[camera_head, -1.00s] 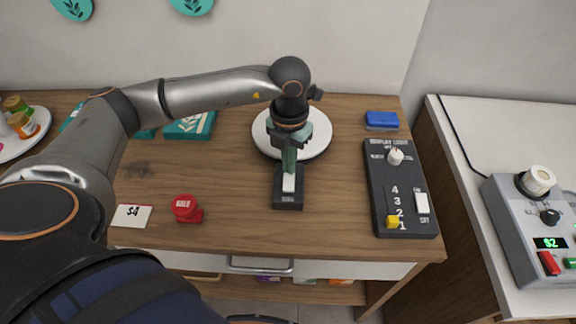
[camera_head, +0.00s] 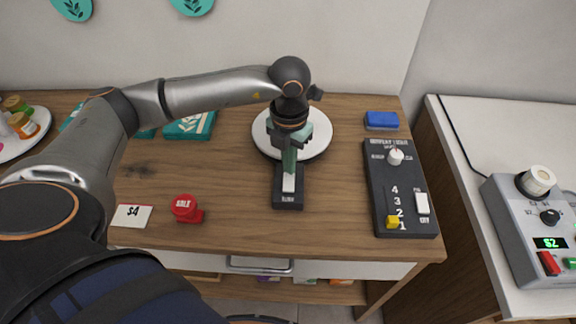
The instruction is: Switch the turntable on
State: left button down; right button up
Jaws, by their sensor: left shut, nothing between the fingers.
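The turntable is a round white disc (camera_head: 321,139) on the wooden counter, with a dark switch box (camera_head: 288,201) in front of it. A white rocker switch (camera_head: 289,183) sits on that box. My left gripper (camera_head: 289,170) points down over the box, shut and empty, its fingertips at the far end of the white rocker. Whether they touch it, I cannot tell. The gripper and wrist hide the middle of the disc and the back of the box. My right gripper is not in view.
A black display-light panel (camera_head: 377,190) with knob, yellow slider and white switch lies to the right. A red stamp-like object (camera_head: 187,209) and a $4 card (camera_head: 131,216) lie to the left. A blue block (camera_head: 381,120) is at the back right. Bare counter surrounds the switch box.

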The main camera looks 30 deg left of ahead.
aim_at(288, 177)
pick_arm(q)
jog(key=shift+f+b, duration=0.85)
jog(key=shift+f, duration=0.15)
dwell(0.7)
jog(key=shift+r, duration=0.1)
jog(key=shift+r+p, duration=2.35)
jog(key=shift+r, duration=1.15)
jog(key=shift+s+f, duration=0.1)
jog(key=shift+s, duration=0.05)
